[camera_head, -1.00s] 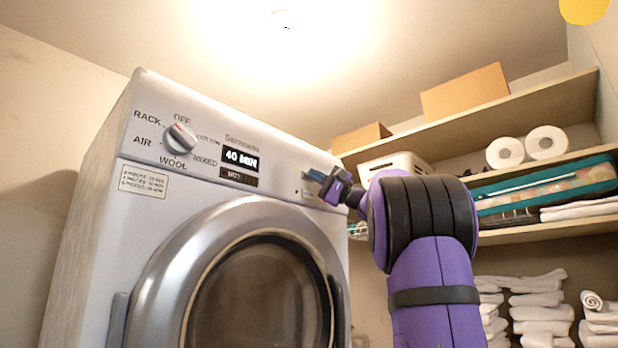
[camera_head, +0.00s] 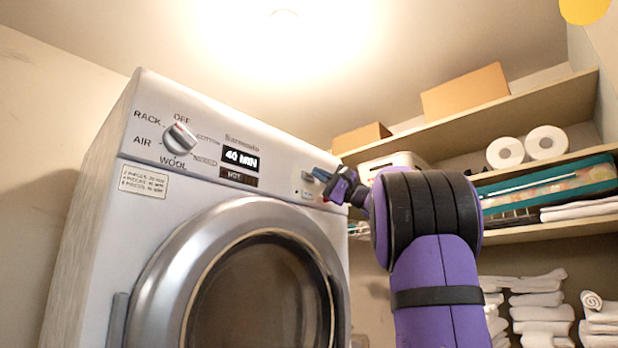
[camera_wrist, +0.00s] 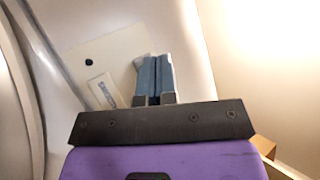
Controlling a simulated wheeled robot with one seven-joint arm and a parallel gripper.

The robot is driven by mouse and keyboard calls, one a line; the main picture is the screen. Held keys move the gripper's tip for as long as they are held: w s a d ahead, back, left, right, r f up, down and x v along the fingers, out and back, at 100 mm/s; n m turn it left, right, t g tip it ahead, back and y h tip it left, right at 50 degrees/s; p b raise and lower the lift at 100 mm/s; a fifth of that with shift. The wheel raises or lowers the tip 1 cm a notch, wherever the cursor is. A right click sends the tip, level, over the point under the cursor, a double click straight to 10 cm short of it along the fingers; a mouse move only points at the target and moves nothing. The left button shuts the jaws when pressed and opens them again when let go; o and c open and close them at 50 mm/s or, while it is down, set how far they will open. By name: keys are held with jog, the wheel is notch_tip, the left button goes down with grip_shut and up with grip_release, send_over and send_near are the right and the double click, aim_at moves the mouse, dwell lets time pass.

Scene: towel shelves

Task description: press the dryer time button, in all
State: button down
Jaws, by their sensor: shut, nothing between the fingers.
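The silver dryer (camera_head: 110,205) stands at the left in the head view, with its round door below the control panel. Its display (camera_head: 240,158) reads 40 MIN, with a smaller HOT label under it. My gripper (camera_head: 318,175) is at the right end of the panel, its fingers shut and empty. In the wrist view my gripper (camera_wrist: 154,62) points at a pale panel plate (camera_wrist: 105,65) on the dryer. The plate carries a small dark round spot (camera_wrist: 89,62) and a labelled strip (camera_wrist: 105,91). A pale grey piece shows beside the fingertips; contact cannot be told.
A selector knob (camera_head: 180,138) sits at the panel's left. Shelves (camera_head: 540,230) at the right hold cardboard boxes, paper rolls (camera_head: 505,152), a teal case and folded towels (camera_head: 540,312). My arm fills the space between the dryer and the shelves.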

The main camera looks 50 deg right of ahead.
jog(key=s, duration=0.5)
dwell(0.6)
dwell(0.7)
